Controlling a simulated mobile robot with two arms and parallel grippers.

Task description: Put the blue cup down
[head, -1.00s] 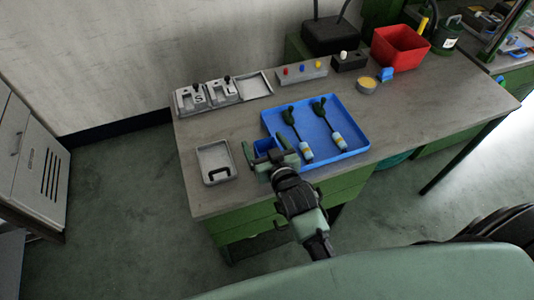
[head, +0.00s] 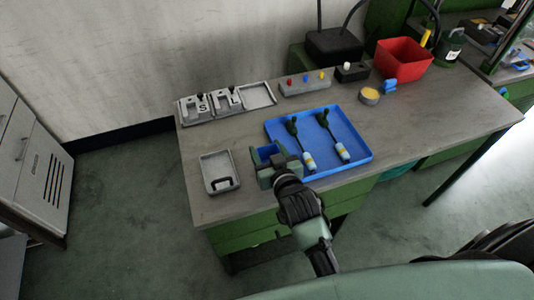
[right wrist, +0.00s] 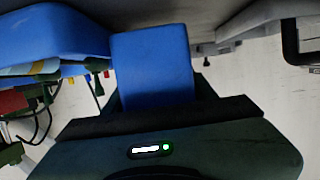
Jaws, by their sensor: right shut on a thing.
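My right gripper (head: 277,164) is shut on the blue cup (head: 265,150), between the grey tray and the left edge of the blue tray. The cup is partly hidden behind the jaws in the head view. In the right wrist view the blue cup (right wrist: 152,68) stands out from the dark jaws (right wrist: 160,118), with the grey tabletop close to its far end. I cannot tell whether the cup touches the table. My left gripper is in neither view.
The blue tray (head: 362,156) holds two dark-green tools with pale handles. A grey tray (head: 218,160) lies to the left. Behind are fixtures marked S and L (head: 213,104), a button box (head: 305,84), a yellow-topped tin (head: 370,95) and a red bin (head: 402,62).

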